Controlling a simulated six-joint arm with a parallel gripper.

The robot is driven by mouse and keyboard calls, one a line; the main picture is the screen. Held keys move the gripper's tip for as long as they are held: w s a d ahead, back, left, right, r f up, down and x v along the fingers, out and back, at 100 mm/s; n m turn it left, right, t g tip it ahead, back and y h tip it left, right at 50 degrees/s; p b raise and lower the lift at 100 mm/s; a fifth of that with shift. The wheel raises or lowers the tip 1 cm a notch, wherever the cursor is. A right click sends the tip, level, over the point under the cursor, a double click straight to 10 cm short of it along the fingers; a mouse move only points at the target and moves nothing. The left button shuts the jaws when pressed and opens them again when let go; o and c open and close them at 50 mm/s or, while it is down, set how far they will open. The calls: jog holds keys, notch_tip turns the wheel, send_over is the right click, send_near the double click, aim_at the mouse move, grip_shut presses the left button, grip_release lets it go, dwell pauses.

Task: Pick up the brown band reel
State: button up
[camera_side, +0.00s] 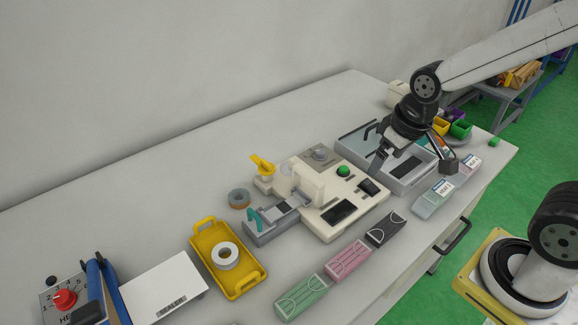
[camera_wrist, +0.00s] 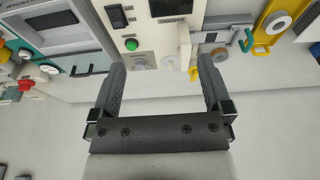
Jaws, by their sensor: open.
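The brown band reel (camera_side: 238,199) lies on the table left of the cream machine, with a grey top and a brown lower edge. In the wrist view the reel (camera_wrist: 220,54) shows small, just beyond the tip of the right-hand finger. My gripper (camera_side: 413,166) is over the grey tray area right of the machine, well away from the reel. In the wrist view my gripper (camera_wrist: 161,65) has its two fingers wide apart with nothing between them.
The cream machine (camera_side: 318,222) stands between my gripper and the reel, with a yellow part (camera_side: 262,164) near the reel. A yellow tray (camera_side: 246,287) holds a white reel (camera_side: 226,256). Green, pink and black mask packs (camera_side: 347,262) line the front. Bare table lies behind the reel.

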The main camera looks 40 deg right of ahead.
jog(key=w, duration=0.2)
jog(key=n+y, duration=0.3)
jog(key=n, duration=0.6)
send_over(240, 195)
jog(key=s, duration=0.3)
jog(key=shift+t, duration=0.3)
jog(key=shift+w+d+f, duration=0.1)
jog(key=shift+d+f, duration=0.05)
jog(key=shift+f, duration=2.65)
jog(key=shift+d+f, duration=0.1)
jog(key=shift+f, duration=2.7)
jog(key=shift+w+d+f, duration=0.1)
jog(key=shift+d+f, duration=0.05)
jog(key=shift+f, duration=2.65)
jog(key=shift+x, duration=2.6)
jog(key=shift+s+a, duration=0.1)
